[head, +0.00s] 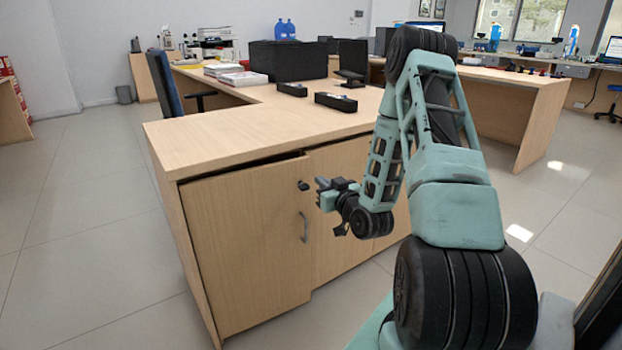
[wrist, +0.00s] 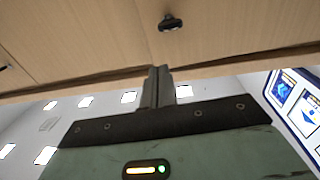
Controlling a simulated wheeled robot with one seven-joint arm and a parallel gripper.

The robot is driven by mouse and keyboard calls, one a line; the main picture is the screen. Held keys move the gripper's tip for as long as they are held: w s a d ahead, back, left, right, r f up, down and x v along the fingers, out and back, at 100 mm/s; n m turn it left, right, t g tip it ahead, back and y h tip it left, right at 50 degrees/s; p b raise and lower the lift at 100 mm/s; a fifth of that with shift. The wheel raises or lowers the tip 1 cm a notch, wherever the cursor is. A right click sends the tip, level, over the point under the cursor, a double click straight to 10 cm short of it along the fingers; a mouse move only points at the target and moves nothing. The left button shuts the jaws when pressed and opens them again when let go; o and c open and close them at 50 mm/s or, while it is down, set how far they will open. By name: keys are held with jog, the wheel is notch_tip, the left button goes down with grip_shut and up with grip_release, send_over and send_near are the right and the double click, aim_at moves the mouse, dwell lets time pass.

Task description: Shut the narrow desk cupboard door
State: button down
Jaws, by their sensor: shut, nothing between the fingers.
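The narrow desk cupboard door (head: 245,245) is the light wood panel at the left of the desk front in the head view. It stands slightly ajar, with a dark gap along its top edge. A small dark lock knob (head: 302,186) and a grey handle (head: 304,228) are near its right edge. My gripper (head: 321,187) is shut and empty, just right of the knob. In the wrist view, which looks upside down, the shut fingers (wrist: 158,75) point at wood panels with a dark knob (wrist: 171,22) ahead. I cannot tell whether the fingertips touch the wood.
The desk top (head: 250,130) overhangs the cupboard and carries black boxes (head: 336,102) and a monitor (head: 352,60). Another wood panel (head: 340,235) is right of the door. A blue chair (head: 165,85) stands behind the desk. The tiled floor at left (head: 90,230) is clear.

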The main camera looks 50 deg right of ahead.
aim_at(307, 169)
jog(key=b+x, duration=0.1)
jog(key=x, duration=0.5)
jog(key=shift+w+d, duration=0.1)
jog(key=shift+w, duration=0.15)
jog(key=shift+n+t+y, duration=0.3)
jog(key=shift+n+y, duration=0.3)
jog(key=shift+y, duration=0.3)
jog(key=x, duration=0.4)
jog(key=shift+d, duration=0.3)
jog(key=shift+w+r, duration=0.15)
jog(key=shift+w, duration=0.1)
